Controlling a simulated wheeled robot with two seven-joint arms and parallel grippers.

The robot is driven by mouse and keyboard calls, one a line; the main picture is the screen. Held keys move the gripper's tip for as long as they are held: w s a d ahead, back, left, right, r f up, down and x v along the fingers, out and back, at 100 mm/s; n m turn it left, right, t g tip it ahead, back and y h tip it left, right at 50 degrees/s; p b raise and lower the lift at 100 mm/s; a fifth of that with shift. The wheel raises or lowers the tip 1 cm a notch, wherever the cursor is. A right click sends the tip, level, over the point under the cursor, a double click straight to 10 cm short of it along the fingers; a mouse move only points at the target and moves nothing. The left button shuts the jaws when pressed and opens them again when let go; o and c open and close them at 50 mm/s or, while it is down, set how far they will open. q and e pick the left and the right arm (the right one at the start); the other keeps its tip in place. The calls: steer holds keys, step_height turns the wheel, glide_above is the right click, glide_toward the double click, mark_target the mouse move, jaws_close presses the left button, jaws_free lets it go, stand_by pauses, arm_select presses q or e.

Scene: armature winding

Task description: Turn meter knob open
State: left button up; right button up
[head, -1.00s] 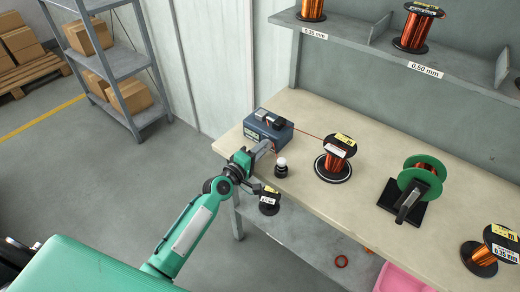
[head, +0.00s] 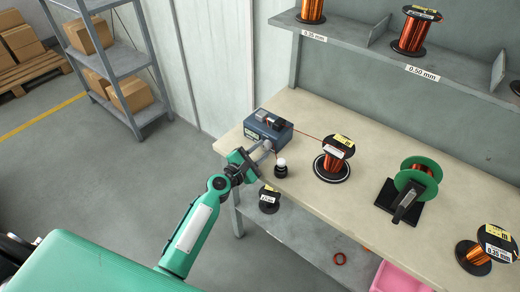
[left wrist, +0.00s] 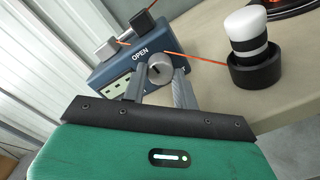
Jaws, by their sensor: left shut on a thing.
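The meter (head: 266,128) is a blue-grey box at the left end of the workbench. In the left wrist view its front shows the word OPEN (left wrist: 140,52) and a round grey knob (left wrist: 158,69) with a dark slot line. My left gripper (head: 268,147) is at the meter's front. In the left wrist view my left gripper (left wrist: 158,80) has a finger on each side of the knob and is shut on it. The slot line stands nearly upright, slightly tilted. An orange wire (left wrist: 190,57) runs from the meter's top. My right gripper is not in view.
A white-and-black capped bottle (head: 281,167) stands in a black holder close right of the meter. A copper wire spool (head: 335,155) stands farther right, with a green-flanged spool (head: 418,178) beyond. A shelf (head: 370,55) with spools hangs above the workbench (head: 300,112).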

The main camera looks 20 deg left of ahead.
arm_select(q)
steer(key=n+p, duration=0.2)
steer(key=n, duration=0.3)
steer(key=shift+f+n+p, duration=0.1)
steer(key=shift+n+p, duration=0.35)
steer(key=shift+n, duration=0.75)
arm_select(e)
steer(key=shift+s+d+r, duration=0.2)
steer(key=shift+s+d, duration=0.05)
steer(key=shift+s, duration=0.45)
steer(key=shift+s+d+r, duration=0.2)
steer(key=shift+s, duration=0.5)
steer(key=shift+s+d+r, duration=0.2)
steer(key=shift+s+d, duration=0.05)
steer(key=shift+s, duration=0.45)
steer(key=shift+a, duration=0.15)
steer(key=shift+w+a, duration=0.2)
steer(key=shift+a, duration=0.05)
arm_select(q)
steer(key=o, duration=0.9)
steer(key=shift+o, duration=0.4)
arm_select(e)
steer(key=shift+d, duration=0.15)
arm_select(q)
steer(key=shift+s, duration=0.1)
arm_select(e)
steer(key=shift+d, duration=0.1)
